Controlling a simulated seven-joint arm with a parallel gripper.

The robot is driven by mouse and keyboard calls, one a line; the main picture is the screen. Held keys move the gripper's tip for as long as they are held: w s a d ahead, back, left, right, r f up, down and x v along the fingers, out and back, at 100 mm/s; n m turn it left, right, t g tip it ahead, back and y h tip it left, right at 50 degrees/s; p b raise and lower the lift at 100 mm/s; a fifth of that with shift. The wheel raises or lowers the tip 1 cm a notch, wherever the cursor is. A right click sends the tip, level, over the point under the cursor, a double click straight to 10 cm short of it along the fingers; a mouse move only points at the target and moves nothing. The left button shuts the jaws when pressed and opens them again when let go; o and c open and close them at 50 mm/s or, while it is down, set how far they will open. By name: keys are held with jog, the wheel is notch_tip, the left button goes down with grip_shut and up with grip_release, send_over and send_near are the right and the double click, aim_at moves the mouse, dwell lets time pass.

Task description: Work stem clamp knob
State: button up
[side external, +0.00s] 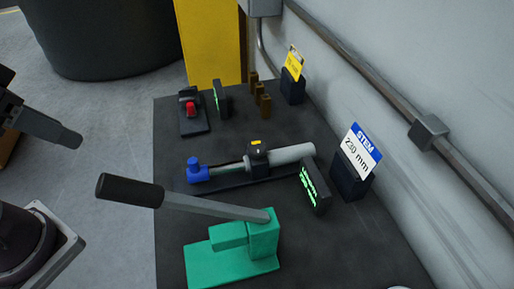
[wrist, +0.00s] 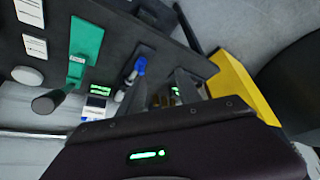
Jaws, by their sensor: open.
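A stem assembly (side external: 290,154) lies on the dark bench in the side view, with a blue end piece (side external: 198,170), a thin rod and a light grey cylinder. A black clamp block (side external: 258,164) with a yellow mark on top sits around its middle; I cannot tell a separate knob. In the wrist view the blue end (wrist: 140,65) shows near my fingers, and the clamp is not clear. My gripper (wrist: 162,85) is open and empty, its two grey fingers pointing toward the bench. In the side view a grey finger shows left of the bench, apart from the stem.
A green lever press (side external: 262,236) with a long black-handled lever stands in front of the stem. A small display (side external: 315,187) and a "STEM 230 mm" card (side external: 360,150) stand to its right. Behind are a red-topped device (side external: 190,108), brown blocks (side external: 262,98) and a yellow post (side external: 208,45).

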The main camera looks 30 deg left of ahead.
jog(key=shift+o, duration=0.2)
jog(key=o, duration=0.4)
jog(key=shift+w+d+r, duration=0.1)
jog(key=shift+w+r, duration=0.1)
jog(key=shift+w, duration=0.05)
jog(key=shift+n+g+h, duration=0.3)
jog(key=shift+n+g, duration=0.3)
jog(key=shift+n, duration=0.2)
jog(key=w, duration=0.2)
jog(key=w+d+r, duration=0.1)
jog(key=w, duration=0.1)
jog(key=w+r, duration=0.1)
jog(key=shift+w+d+r, duration=0.2)
jog(key=shift+w+d, duration=0.15)
jog(key=shift+w, duration=0.05)
jog(key=n+g, duration=0.4)
jog(key=n, duration=0.2)
send_over(257, 146)
notch_tip(257, 146, down, 13)
jog(key=shift+f, duration=0.1)
notch_tip(257, 146, down, 6)
jog(key=shift+r, duration=0.15)
jog(key=shift+f, duration=0.55)
grip_shut()
